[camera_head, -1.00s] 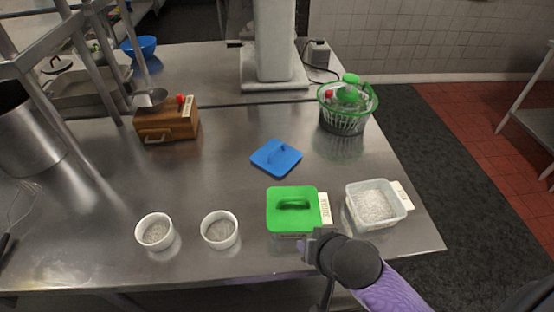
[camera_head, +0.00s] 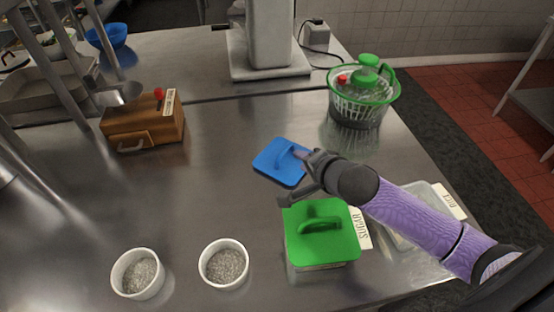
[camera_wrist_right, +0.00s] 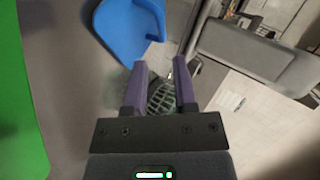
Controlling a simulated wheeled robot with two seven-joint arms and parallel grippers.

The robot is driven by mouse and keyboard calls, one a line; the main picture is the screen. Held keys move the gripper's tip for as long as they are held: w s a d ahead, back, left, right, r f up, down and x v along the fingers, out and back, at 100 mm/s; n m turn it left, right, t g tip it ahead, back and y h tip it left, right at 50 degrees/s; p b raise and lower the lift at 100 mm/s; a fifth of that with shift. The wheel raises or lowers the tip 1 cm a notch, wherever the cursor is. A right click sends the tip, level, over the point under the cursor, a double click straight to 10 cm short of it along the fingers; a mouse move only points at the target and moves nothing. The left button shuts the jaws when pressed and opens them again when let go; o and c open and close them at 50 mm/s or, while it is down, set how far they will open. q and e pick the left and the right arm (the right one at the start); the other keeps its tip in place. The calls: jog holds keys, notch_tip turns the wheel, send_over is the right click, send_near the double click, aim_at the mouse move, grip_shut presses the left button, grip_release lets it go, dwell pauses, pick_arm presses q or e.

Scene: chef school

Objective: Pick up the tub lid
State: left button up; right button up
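A blue lid (camera_head: 272,161) with an upright handle lies flat on the steel table, and it also shows in the wrist view (camera_wrist_right: 125,32) at the upper left. My right gripper (camera_head: 294,178) is open at the lid's right side, close to its handle. In the wrist view its two purple fingers (camera_wrist_right: 162,72) are apart with nothing between them, and the lid is to their upper left. A green lid (camera_head: 306,238) sits on the sugar tub; its green also fills the left edge of the wrist view (camera_wrist_right: 15,110). The rice tub (camera_head: 394,236) is partly hidden under my right arm. My left gripper is not in view.
Two white bowls (camera_head: 137,289) (camera_head: 242,284) of grainy contents stand at the front. A green salad spinner (camera_head: 360,110) stands at the back right. A wooden box (camera_head: 140,130) is at the left. The table between the box and the blue lid is clear.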

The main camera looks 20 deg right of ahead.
aim_at(285, 151)
jog(key=b+x, duration=0.4)
jog(key=x, duration=0.6)
jog(key=shift+w+d+f, duration=0.1)
jog(key=shift+w+d, duration=0.05)
jog(key=shift+d, duration=0.05)
grip_shut()
